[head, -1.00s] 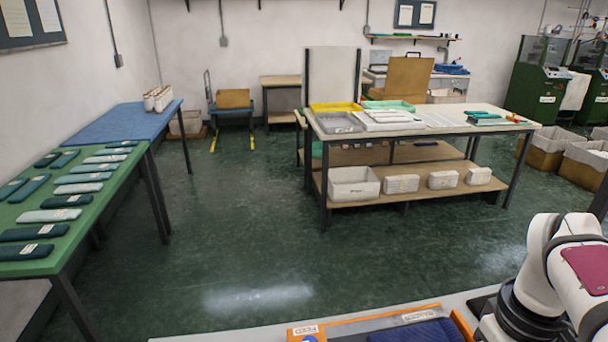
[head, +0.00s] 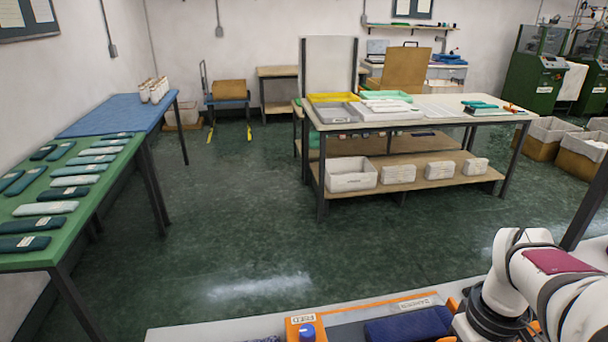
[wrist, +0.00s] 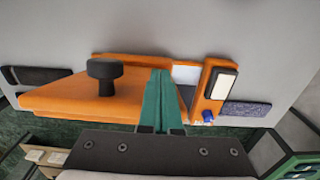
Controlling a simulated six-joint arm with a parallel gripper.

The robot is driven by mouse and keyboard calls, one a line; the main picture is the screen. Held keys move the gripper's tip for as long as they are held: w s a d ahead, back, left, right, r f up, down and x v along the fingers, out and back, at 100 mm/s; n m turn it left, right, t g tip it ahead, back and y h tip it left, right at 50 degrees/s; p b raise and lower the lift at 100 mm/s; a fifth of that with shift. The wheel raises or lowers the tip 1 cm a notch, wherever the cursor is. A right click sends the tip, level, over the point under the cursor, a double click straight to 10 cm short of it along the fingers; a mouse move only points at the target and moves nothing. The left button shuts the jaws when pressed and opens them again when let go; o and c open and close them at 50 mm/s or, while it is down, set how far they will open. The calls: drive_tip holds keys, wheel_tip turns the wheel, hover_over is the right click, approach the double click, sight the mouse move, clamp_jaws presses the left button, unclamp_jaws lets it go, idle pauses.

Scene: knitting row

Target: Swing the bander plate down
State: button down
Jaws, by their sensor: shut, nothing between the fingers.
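The bander is at the bottom edge of the head view, an orange-edged machine (head: 345,312) cut off by the frame. In the wrist view, an orange plate (wrist: 65,100) carries a black round knob (wrist: 104,72) on a short stem. I cannot tell how far the plate is tilted. My gripper (wrist: 161,75) has green fingers that are shut and empty. They appear just right of the knob, apart from it in the picture, and overlap the plate's right part. My fingers are outside the head view.
An orange feed box (head: 303,323) with a blue button stands at the bander's left. A navy knitted piece (head: 409,323) lies at the bander. A green table (head: 100,202) with knitted pieces stands left, and a work table (head: 450,115) behind. Open floor lies between.

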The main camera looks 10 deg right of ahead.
drive_tip(key=w, duration=0.7)
idle(0.9)
idle(0.6)
wheel_tip(320, 180, up, 7)
idle(0.5)
drive_tip(key=shift+a, duration=0.1)
drive_tip(key=s+a+f+m+y, duration=0.1)
drive_tip(key=s+a+f+m, duration=0.1)
drive_tip(key=s+a+f, duration=0.2)
drive_tip(key=s+a+f+m, duration=0.3)
drive_tip(key=s+a, duration=0.8)
drive_tip(key=a, duration=0.6)
drive_tip(key=shift+s+a+f+m+y, duration=0.15)
drive_tip(key=shift+s+f+m+y, duration=0.15)
drive_tip(key=shift+f+y, duration=0.1)
